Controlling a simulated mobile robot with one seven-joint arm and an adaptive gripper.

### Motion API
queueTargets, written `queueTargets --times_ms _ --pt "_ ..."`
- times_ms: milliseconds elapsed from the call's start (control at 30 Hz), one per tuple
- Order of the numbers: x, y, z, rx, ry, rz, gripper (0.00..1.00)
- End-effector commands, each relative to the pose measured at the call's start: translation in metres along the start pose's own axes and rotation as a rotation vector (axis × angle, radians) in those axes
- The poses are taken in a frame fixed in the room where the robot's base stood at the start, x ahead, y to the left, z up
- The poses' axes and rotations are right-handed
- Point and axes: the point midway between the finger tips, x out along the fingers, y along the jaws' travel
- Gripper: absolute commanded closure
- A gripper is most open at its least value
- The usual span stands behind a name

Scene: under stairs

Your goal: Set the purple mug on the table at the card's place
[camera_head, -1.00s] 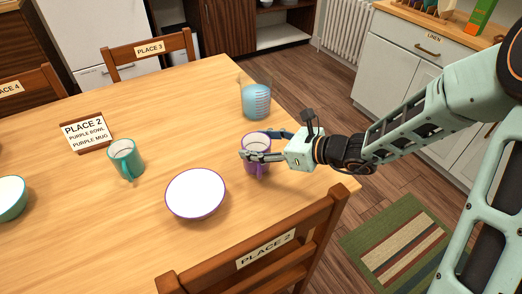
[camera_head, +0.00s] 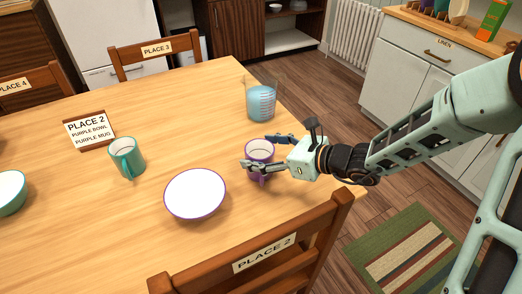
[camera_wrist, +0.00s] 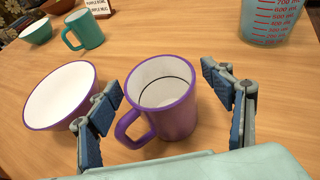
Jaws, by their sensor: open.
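The purple mug (camera_head: 260,152) stands upright on the wooden table (camera_head: 150,215), to the right of the white bowl with a purple rim (camera_head: 195,193). In the wrist view the purple mug (camera_wrist: 172,113) sits between my fingers, its handle toward the lower left. My gripper (camera_head: 262,150) is open, with a finger on each side of the mug and visible gaps in the wrist view (camera_wrist: 168,120). The card (camera_head: 88,129) reads "PLACE 2, PURPLE BOWL, PURPLE MUG" and lies at the table's left. The chair (camera_head: 264,253) at the near side is labelled "PLACE 2".
A teal mug (camera_head: 127,157) stands near the card, and a teal bowl (camera_head: 8,190) is at the left edge. A measuring jug with blue liquid (camera_head: 261,100) stands behind my gripper. The "PLACE 3" chair (camera_head: 155,50) is at the far side. Table front left is clear.

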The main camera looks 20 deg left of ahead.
Motion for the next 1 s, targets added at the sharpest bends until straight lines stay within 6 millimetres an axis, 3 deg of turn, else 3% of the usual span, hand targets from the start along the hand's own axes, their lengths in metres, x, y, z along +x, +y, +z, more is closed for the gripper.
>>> queueTargets --times_ms 167,700,1000 --pt "-0.004 -0.001 0.005 0.0 0.0 -0.002 0.26" --pt "-0.108 -0.001 0.004 -0.001 0.0 -0.004 0.26" --pt "-0.122 0.0 0.003 0.001 0.0 0.0 0.26"
